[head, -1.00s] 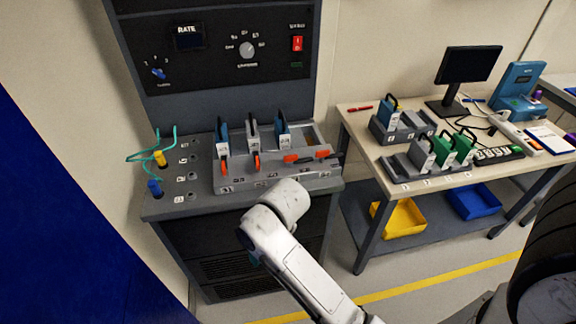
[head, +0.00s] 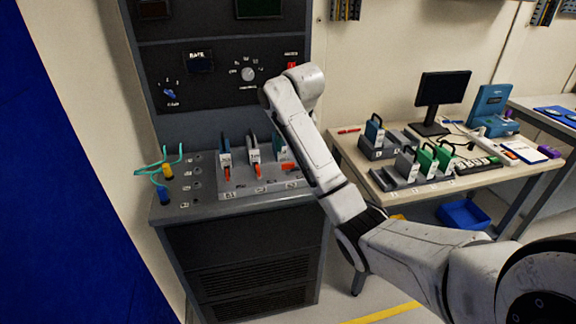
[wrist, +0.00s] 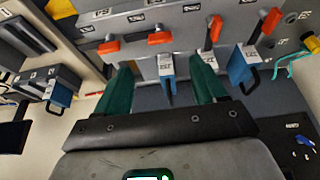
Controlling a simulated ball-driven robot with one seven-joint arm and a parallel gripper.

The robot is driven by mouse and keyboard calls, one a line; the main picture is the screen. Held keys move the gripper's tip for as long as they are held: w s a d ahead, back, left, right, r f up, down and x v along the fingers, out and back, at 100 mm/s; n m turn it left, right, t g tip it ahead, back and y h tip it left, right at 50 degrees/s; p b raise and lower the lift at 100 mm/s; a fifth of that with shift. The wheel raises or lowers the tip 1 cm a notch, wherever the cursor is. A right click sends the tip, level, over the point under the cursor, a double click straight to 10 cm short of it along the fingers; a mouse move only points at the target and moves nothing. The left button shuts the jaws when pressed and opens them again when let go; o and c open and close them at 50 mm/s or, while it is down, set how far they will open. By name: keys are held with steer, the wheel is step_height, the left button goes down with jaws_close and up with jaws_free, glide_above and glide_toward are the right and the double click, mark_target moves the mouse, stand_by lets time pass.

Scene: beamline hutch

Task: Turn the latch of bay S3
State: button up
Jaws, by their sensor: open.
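The bay unit (head: 240,187) has orange latches along its front. I take bay S3 as the third from the left; its label is too small to read surely. Its latch (head: 289,167) lies crosswise, partly beside my arm. In the wrist view this latch (wrist: 160,38) is also crosswise, in front of a blue module (wrist: 168,72) with a white label. My gripper (wrist: 163,78) is open and empty, its green fingers either side of that module in the picture, short of the latch. I cannot tell the depth gap.
Two latches to the left (head: 227,172) (head: 257,172) stand upright; the fourth (wrist: 108,47) is crosswise. Neighbouring modules (wrist: 240,66) stand close by. Cables with yellow and blue plugs (head: 161,190) lie at the left. A table (head: 350,150) with more modules stands right.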

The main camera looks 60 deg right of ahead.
mark_target(288, 164)
steer(key=x, duration=1)
steer(key=shift+a, duration=0.1)
steer(key=shift+p, duration=0.3)
steer(key=c, duration=1.1)
